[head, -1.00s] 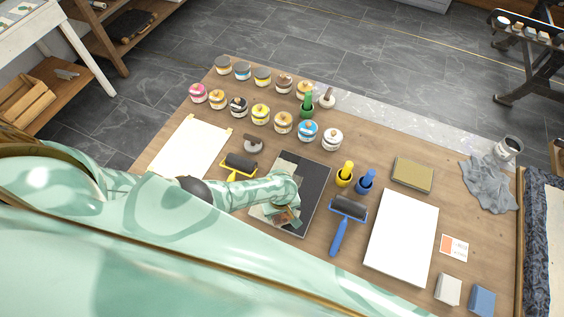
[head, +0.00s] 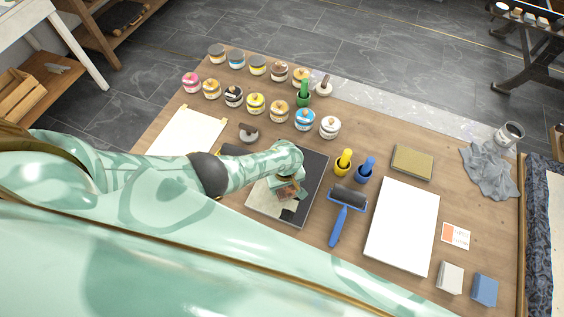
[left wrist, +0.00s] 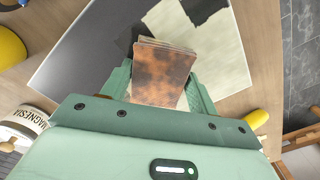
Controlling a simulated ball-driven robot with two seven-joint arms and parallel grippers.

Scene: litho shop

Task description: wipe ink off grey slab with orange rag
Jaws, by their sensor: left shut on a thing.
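The grey slab (head: 318,180) lies flat on the wooden table; it also shows in the left wrist view (left wrist: 85,50). Part of its face is dark and part is pale and mottled (head: 264,200). Black ink (left wrist: 186,42) borders the pale area, with a ragged patch (left wrist: 205,8) near the top. My left gripper (head: 288,184) is over the slab, shut on the folded rag (left wrist: 163,75), which looks mottled orange-brown. The rag is low over the slab; I cannot tell whether it touches. My forearm hides the slab's upper left. My right gripper is not in view.
Several ink jars (head: 256,103) stand behind the slab. A yellow pot (head: 343,166), a blue pot (head: 366,172) and a blue-handled roller (head: 346,205) are close on its right. A white sheet (head: 403,226) lies farther right. A second roller is mostly hidden by my arm.

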